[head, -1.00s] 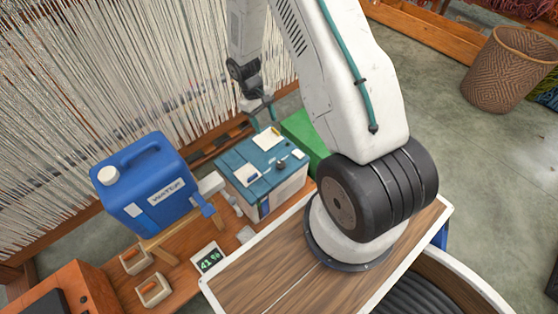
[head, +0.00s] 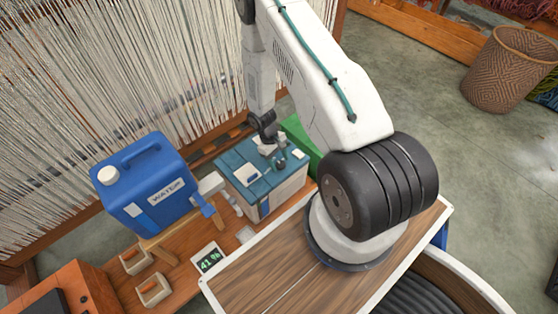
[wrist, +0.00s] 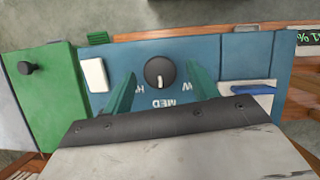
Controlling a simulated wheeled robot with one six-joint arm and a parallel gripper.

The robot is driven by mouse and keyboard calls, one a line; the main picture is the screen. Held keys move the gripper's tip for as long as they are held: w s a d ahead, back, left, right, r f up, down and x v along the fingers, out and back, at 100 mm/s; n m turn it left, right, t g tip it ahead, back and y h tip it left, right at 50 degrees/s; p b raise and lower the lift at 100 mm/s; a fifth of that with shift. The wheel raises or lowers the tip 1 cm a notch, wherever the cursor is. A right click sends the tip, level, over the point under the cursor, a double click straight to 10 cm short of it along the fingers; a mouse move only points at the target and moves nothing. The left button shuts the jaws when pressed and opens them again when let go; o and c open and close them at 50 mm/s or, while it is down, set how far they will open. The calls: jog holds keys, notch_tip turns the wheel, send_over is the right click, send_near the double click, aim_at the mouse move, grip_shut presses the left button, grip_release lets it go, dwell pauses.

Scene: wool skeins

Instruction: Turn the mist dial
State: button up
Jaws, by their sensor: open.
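The mist dial (wrist: 159,72) is a round black knob with a white pointer line on the blue top of a box (head: 240,160). In the wrist view the pointer aims toward the MED label (wrist: 166,104); the other labels beside it are partly covered by my fingers. My gripper (wrist: 160,88) is open, with one green finger on each side of the dial and apart from it.
A blue water jug (head: 145,185) stands left of the box on a wooden stand. A small display (head: 208,259) reads 41 %. A green box (head: 303,137) stands behind the box, and a loom with pale threads (head: 110,70) rises behind.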

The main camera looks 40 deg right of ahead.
jog(key=shift+f, duration=0.1)
jog(key=c, duration=1)
jog(key=shift+m, duration=0.3)
jog(key=m, duration=0.1)
jog(key=m+y, duration=0.1)
jog(key=m, duration=0.1)
jog(key=m+y, duration=0.1)
jog(key=m, duration=0.1)
jog(key=shift+d, duration=0.25)
jog(key=m+y, duration=0.1)
jog(key=m, duration=0.2)
jog(key=m+t+y, duration=0.1)
jog(key=m, duration=0.2)
jog(key=shift+s+d+t, duration=0.15)
jog(key=shift+s+t, duration=0.05)
jog(key=shift+t, duration=0.1)
jog(key=shift+m, duration=0.3)
jog(key=o, duration=1)
